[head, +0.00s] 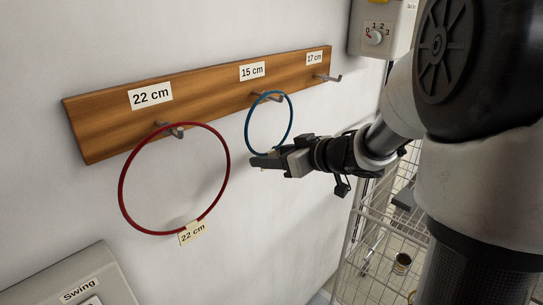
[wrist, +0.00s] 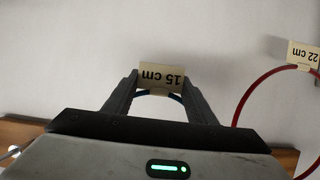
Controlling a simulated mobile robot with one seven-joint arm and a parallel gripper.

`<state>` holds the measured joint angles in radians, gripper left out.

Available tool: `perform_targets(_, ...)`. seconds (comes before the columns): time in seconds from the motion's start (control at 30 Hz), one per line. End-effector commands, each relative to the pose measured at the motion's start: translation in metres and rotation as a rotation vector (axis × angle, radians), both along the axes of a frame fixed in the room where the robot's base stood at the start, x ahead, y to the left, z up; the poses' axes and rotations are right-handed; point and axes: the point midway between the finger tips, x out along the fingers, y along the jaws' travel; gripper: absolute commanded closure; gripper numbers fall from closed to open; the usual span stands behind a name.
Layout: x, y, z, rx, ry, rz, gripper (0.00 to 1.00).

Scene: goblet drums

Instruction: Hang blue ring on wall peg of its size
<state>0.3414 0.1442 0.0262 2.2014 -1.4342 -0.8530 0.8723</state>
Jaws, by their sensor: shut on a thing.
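The blue ring (head: 247,128) is upright in front of the wall, its top at the middle peg (head: 274,97), below the "15 cm" label (head: 252,70). The peg's end shows just inside the ring's top edge; I cannot tell whether the ring rests on it. My gripper (head: 262,159) is shut on the ring's bottom, at its tag. In the wrist view the tag (wrist: 163,77) reads "15 cm", upside down, between the fingers; only small blue bits of the ring (wrist: 141,94) show there.
A red ring (head: 120,190) tagged "22 cm" hangs at the left peg (head: 176,132). The right peg (head: 330,77), under "17 cm", is bare. A wooden board (head: 205,92) carries the pegs. A wire rack (head: 372,215) stands at the right, and a "Swing" box (head: 85,275) is at lower left.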

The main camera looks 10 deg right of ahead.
Motion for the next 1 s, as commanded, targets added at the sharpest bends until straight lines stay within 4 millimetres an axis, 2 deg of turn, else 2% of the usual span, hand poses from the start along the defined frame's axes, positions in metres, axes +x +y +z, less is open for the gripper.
perform_targets(0.13, 0.0, 0.0, 0.001, 0.001, -0.001, 0.0, 0.75)
perform_targets(0.17, 0.0, 0.0, 0.001, 0.001, -0.001, 0.0, 0.45)
perform_targets(0.27, 0.0, 0.0, 0.001, 0.001, -0.001, 0.0, 0.29)
perform_targets(0.3, 0.0, 0.0, 0.001, 0.001, -0.001, 0.0, 0.27)
perform_targets(0.67, -0.005, -0.004, 0.003, -0.001, 0.0, -0.002, 0.27)
perform_targets(0.77, -0.015, -0.012, 0.009, 0.0, 0.0, -0.004, 0.27)
perform_targets(1.0, -0.056, -0.043, 0.032, -0.002, -0.003, -0.005, 0.27)
